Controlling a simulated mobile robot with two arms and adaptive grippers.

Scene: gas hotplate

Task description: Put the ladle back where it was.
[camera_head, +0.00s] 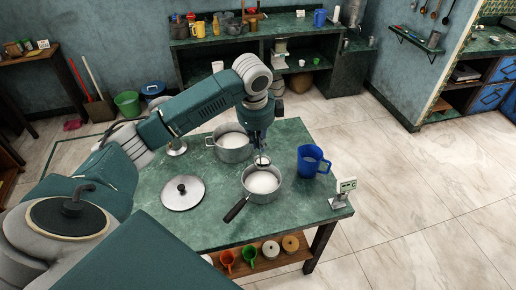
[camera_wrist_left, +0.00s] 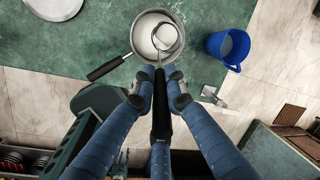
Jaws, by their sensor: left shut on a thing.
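My left gripper (camera_head: 259,142) points down above the green table and is shut on the dark handle of the ladle. The ladle's metal bowl (camera_head: 263,161) is over the far part of a small saucepan (camera_head: 263,197) with white contents. In the left wrist view, the ladle bowl (camera_wrist_left: 166,38) overlaps the saucepan (camera_wrist_left: 143,24), and the handle runs back between the fingers (camera_wrist_left: 160,88). I cannot tell whether the bowl touches the saucepan or its contents. My right gripper is not in view.
A larger pot (camera_head: 233,155) stands behind the saucepan, a blue jug (camera_head: 311,162) to its right, and a lid (camera_head: 182,192) to its left. A small white device (camera_head: 344,192) is at the right edge. Utensils (camera_head: 435,13) hang on the far right wall above a green shelf (camera_head: 417,38).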

